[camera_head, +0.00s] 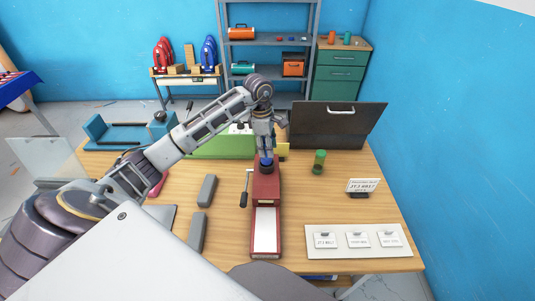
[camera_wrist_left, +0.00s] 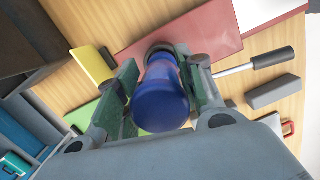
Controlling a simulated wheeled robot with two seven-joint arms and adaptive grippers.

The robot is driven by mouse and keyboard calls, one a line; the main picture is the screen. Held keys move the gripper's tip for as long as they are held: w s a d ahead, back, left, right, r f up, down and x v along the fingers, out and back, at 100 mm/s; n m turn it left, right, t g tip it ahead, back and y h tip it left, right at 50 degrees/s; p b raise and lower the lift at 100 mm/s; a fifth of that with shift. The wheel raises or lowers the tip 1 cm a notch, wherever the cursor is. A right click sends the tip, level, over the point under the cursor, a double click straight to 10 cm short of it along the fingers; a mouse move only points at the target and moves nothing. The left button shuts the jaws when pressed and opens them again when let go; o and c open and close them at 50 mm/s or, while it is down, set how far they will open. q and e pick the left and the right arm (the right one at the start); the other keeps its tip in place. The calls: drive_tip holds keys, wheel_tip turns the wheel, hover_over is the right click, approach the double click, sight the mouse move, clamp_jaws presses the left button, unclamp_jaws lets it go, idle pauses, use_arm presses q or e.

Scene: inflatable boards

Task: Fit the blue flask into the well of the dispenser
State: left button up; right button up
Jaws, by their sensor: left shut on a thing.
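The blue flask (camera_head: 266,161) is held upright by my left gripper (camera_head: 265,151) over the red dispenser (camera_head: 266,188). In the left wrist view the fingers are shut on both sides of the flask (camera_wrist_left: 162,98). The flask's far end meets the dark ring of the well (camera_wrist_left: 160,47) on the red top (camera_wrist_left: 205,32). I cannot tell whether its end is inside the well or just above it. The dispenser has a lever with a dark handle (camera_head: 244,198) on its left side. My right gripper is not in view.
A green flask (camera_head: 319,161) stands to the right of the dispenser. A white board with labels (camera_head: 318,253) lies at the front right, with a small sign (camera_head: 362,186) behind it. Grey blocks (camera_head: 207,190) lie left of the dispenser. A dark open case (camera_head: 335,124) stands behind.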

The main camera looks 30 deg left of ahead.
use_arm(q)
drive_tip(key=shift+f+p, duration=0.35)
drive_tip(key=shift+f, duration=1.5)
drive_tip(key=shift+f, duration=0.1)
drive_tip(key=o, duration=1.1)
drive_tip(key=shift+r, duration=0.3)
drive_tip(key=shift+s+a+r+b, duration=0.1)
drive_tip(key=shift+a+r+b, duration=0.25)
drive_tip(key=shift+r, duration=1.55)
drive_tip(key=shift+s+a+r+b, duration=0.1)
drive_tip(key=shift+r+b, duration=0.3)
drive_tip(key=shift+r, duration=1.55)
drive_tip(key=shift+s+a+r+b, duration=0.1)
drive_tip(key=shift+a+r+b, duration=0.25)
drive_tip(key=shift+r, duration=1.55)
